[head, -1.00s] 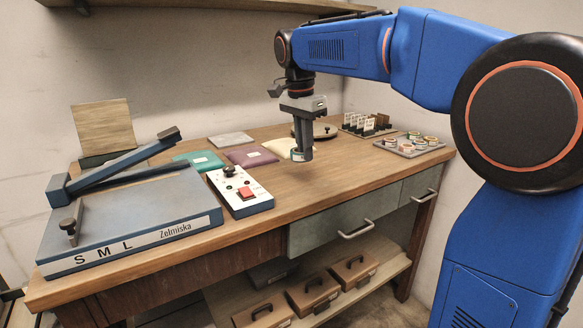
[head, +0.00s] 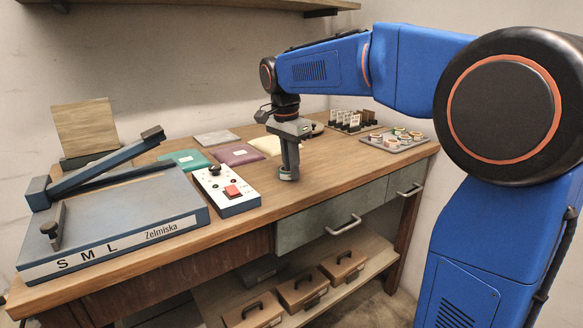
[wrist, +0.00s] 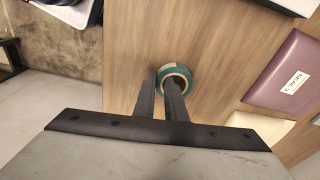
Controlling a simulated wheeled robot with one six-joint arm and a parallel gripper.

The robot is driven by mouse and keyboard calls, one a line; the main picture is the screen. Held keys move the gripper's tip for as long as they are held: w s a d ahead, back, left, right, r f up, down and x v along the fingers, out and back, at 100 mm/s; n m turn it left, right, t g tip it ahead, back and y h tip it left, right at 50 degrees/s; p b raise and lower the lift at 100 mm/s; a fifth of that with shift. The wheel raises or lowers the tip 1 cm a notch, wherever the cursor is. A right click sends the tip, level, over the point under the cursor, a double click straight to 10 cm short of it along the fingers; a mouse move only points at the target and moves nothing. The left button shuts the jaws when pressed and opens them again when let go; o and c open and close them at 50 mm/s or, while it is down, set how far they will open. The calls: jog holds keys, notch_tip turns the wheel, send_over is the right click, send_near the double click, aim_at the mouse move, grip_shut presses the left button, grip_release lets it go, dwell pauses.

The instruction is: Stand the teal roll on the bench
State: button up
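The teal roll (head: 287,175) is at the tips of my gripper (head: 289,166), low over the bench top (head: 345,175) near its front edge. In the wrist view the teal roll (wrist: 163,71) shows as a ring with its hole facing up. One finger of my gripper (wrist: 164,84) goes into the hole and the other is outside, with the roll's wall pinched between them. The fingers hide part of the ring. I cannot tell whether its underside touches the bench.
A white control box (head: 226,192) with a red button stands left of the roll. Purple (head: 238,154) and cream (head: 268,146) pouches lie behind it. A tray of rolls (head: 396,140) is at the back right. The wood between tray and roll is clear.

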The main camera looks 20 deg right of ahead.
aim_at(288, 173)
jog(key=o, duration=0.3)
jog(key=shift+r, duration=0.1)
notch_tip(288, 173, up, 12)
jog(key=a, duration=0.1)
jog(key=shift+s, duration=0.25)
jog(key=s+d+f+n+t, duration=0.2)
jog(key=s+d+f+n, duration=0.2)
jog(key=s+f, duration=0.9)
jog(key=s+d+f+n+t+y, duration=0.1)
jog(key=s+d+f+n+t, duration=0.1)
jog(key=s+f+n, duration=0.7)
jog(key=s+d+f, duration=0.1)
jog(key=s+f, duration=0.3)
jog(key=s, duration=0.4)
jog(key=shift+s+d, duration=0.35)
jog(key=shift+s, duration=0.05)
